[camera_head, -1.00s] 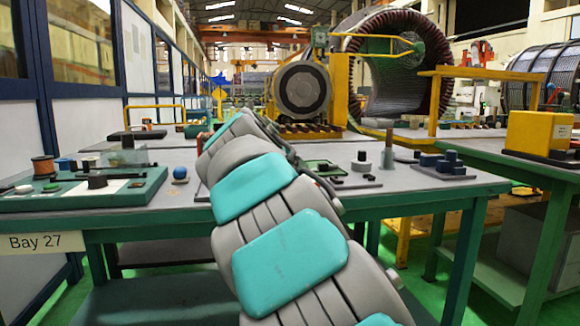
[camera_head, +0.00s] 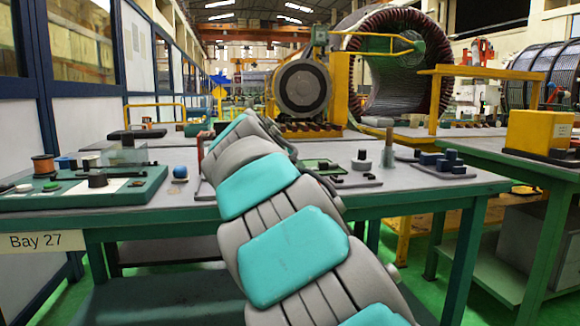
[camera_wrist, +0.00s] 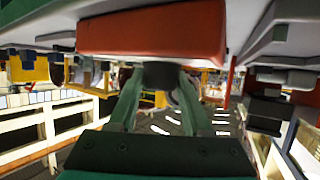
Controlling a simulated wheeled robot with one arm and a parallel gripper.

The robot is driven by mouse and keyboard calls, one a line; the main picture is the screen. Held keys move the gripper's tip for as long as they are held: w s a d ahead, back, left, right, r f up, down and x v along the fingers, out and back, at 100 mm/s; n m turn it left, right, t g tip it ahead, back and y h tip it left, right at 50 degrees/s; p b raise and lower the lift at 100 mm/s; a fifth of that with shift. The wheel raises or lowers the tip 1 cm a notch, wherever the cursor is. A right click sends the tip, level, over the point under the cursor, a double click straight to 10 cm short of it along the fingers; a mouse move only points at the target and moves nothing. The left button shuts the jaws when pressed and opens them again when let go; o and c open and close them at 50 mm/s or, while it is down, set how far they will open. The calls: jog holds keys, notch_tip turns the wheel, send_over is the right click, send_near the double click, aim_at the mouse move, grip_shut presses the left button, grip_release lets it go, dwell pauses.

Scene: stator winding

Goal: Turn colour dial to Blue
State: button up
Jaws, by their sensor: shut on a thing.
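My gripper (camera_wrist: 158,98) shows in the wrist view, with two green fingers closed on a dark rounded knob (camera_wrist: 160,75). A red block (camera_wrist: 150,32) lies right beside the knob. No colour names or marks can be read on the knob, so I cannot tell its setting. In the head view my arm hides the gripper and what it holds. A black knob (camera_head: 97,180) on a white plate stands on the green board (camera_head: 40,202) at the left of the bench; my gripper is apart from it.
The green-framed bench (camera_head: 190,208) also bears a blue ball (camera_head: 180,172), a copper-coloured spool (camera_head: 43,166), a clear box (camera_head: 127,156), a grey stepped part (camera_head: 361,162) and blue blocks (camera_head: 445,160). A yellow box (camera_head: 538,132) stands on the right bench.

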grip_shut()
jog(key=shift+r+n+y+p, duration=0.15)
jog(key=shift+n+y+p, duration=0.5)
jog(key=shift+n+y, duration=1.05)
jog(key=n+y+p, duration=0.3)
jog(key=y+p, duration=0.1)
jog(key=shift+a+n+y, duration=0.1)
jog(key=shift+n+y, duration=0.3)
jog(key=shift+n+g+y+p, duration=0.55)
jog(key=shift+n+g+y, duration=0.2)
jog(key=shift+y, duration=0.25)
jog(key=shift+n+g+y+p, duration=0.3)
jog(key=shift+n+g+y, duration=0.45)
jog(key=shift+n+y, duration=0.5)
jog(key=shift+n+g, duration=0.3)
jog(key=shift+n, duration=0.1)
